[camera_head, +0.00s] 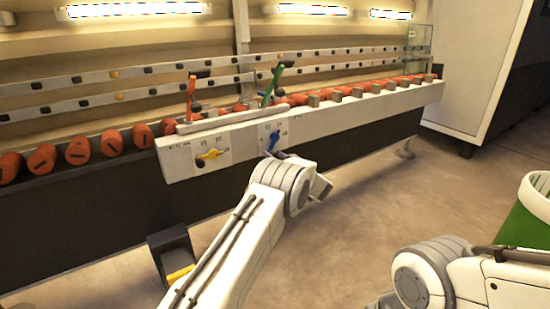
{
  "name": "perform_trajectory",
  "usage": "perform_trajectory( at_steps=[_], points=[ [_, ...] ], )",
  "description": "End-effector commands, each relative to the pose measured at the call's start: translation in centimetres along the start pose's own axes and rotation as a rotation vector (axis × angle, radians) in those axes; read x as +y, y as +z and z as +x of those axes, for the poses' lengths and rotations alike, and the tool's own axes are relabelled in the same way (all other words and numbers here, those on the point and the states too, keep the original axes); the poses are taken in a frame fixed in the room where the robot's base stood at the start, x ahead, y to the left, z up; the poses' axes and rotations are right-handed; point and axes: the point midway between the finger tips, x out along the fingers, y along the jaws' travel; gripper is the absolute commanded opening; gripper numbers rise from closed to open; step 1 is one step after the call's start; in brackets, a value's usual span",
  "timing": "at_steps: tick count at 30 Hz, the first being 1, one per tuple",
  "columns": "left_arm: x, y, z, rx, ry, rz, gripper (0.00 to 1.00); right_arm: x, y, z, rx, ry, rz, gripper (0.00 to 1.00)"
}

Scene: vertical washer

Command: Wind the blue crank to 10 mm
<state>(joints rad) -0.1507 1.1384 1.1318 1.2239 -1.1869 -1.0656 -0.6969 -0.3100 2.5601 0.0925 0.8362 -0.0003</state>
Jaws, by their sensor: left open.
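The blue crank (273,138) is on the front of the white panel of the long machine, beside a dial scale whose small figures I cannot read for certain. A yellow crank (209,156) is on the same panel to its left, with its own scale. My left gripper (272,155) is just below the blue crank, mostly hidden behind my own wrist. It is open; whether it touches the crank I cannot tell. My right arm shows at the lower right, with its gripper out of view.
Orange rollers (77,152) line the machine. An orange lever (191,86) and a green lever (273,84) stand above the panel. A black pedal box with a yellow pedal (180,274) is on the floor. A green bin (522,226) stands at right. The floor between is clear.

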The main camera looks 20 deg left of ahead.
Motion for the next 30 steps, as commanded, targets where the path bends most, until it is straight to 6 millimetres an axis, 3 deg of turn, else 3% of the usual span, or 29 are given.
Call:
perform_trajectory(
  at_steps=[1, 6, 19, 30],
  points=[
    [0.0, 0.0, 0.0, 0.000, 0.000, 0.000, 0.61, 0.0, 0.0, 0.0, 0.000, 0.000, 0.000, 0.00],
    [0.0, 0.0, 0.0, 0.000, 0.000, 0.000, 0.00, 0.0, 0.0, 0.0, 0.000, 0.000, 0.000, 0.00],
    [0.3, 0.0, -0.1, 0.000, 0.001, -0.054, 0.00, 0.0, 0.0, -0.4, 0.000, 0.000, 0.000, 0.00],
    [1.9, 0.2, -0.1, -0.001, 0.002, -0.327, 0.00, -0.1, -0.1, -1.3, 0.000, 0.000, 0.000, 0.00]
  ],
)
